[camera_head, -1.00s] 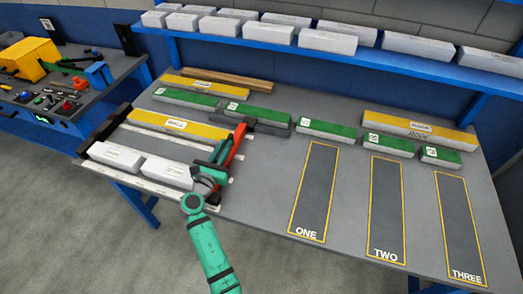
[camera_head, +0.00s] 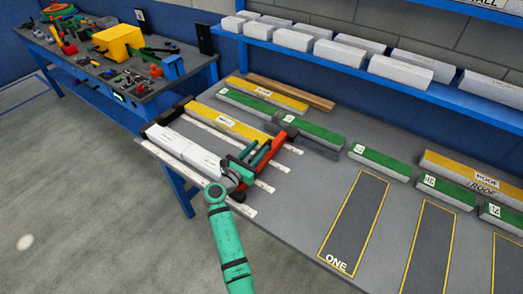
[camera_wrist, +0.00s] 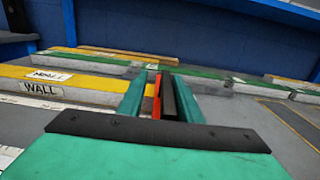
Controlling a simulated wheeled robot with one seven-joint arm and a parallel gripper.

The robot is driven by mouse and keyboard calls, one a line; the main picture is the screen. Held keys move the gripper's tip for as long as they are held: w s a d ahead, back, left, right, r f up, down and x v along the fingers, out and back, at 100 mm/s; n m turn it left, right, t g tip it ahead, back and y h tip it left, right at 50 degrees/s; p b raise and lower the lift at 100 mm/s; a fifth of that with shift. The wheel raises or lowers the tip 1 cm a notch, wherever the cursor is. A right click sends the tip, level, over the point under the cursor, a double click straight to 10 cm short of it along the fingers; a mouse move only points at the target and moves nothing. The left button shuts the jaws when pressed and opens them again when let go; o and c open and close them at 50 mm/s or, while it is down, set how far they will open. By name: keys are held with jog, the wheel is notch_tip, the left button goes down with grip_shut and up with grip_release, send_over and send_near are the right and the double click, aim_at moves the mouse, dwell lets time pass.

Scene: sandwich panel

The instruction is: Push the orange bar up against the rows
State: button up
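The orange bar (camera_head: 264,158) lies across the right ends of the rows on the bench. It also shows in the wrist view (camera_wrist: 157,97), with a dark strip beside it. The rows are two white blocks (camera_head: 186,150) end to end in front and a yellow-topped WALL panel (camera_head: 228,123) behind. The bar is close to their right ends; my gripper hides whether it touches them all. My gripper (camera_head: 243,158) is at the bar. In the wrist view its teal fingers (camera_wrist: 160,100) stand apart on both sides of the bar, with a gap on the left.
A black stop (camera_head: 164,119) closes the rows' left side. White slats (camera_head: 235,204) run under them. Green-topped panels (camera_head: 310,131) lie behind and right. The outlined bay ONE (camera_head: 355,225) is empty. A blue shelf (camera_head: 345,75) with white blocks hangs above the back.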

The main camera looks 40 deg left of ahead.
jog(key=shift+d, duration=0.25)
jog(key=shift+s, duration=0.1)
jog(key=s, duration=1)
jog(key=shift+s, duration=0.25)
